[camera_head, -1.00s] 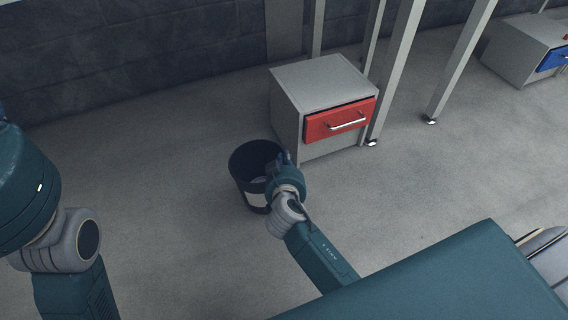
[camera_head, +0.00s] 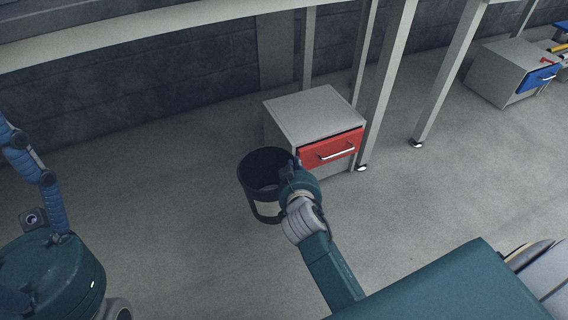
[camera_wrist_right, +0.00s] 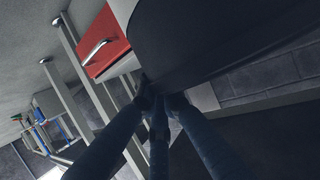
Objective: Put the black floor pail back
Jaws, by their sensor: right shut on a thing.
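The black floor pail (camera_head: 254,198) is upright in the head view, in front of and to the left of the cabinet with the red drawer.
The grey cabinet (camera_head: 312,113) with a red drawer (camera_head: 331,150) stands right behind the pail, beside table legs (camera_head: 385,85). Another cabinet with a blue drawer (camera_head: 538,80) is at the far right. The floor (camera_head: 170,210) left of the pail is clear.

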